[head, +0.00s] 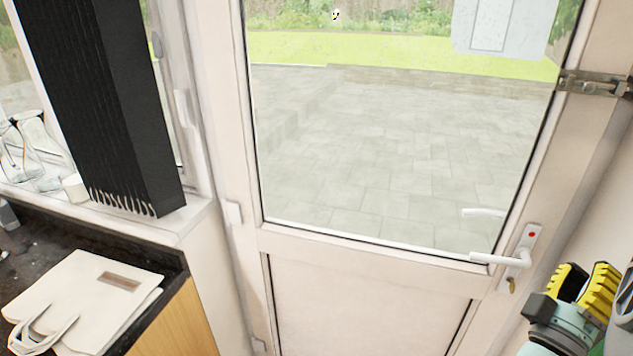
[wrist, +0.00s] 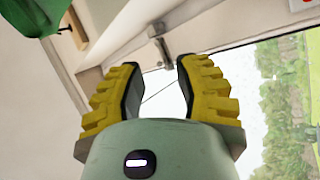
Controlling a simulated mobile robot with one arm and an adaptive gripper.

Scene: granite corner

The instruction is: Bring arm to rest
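My gripper (head: 583,283) shows at the lower right of the head view, to the right of and below the white door handle (head: 522,258). Its two fingers have yellow ribbed backs. In the wrist view my gripper (wrist: 156,88) has its fingers spread apart with a clear gap and nothing between them. It points up past a white frame and bright glass. No object is held.
A white glazed door (head: 375,243) fills the middle, with a metal latch (head: 592,84) at upper right. A dark counter (head: 150,257) with a cream bag (head: 85,300) is at left. In the wrist view, something green (wrist: 38,15) hangs at upper left.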

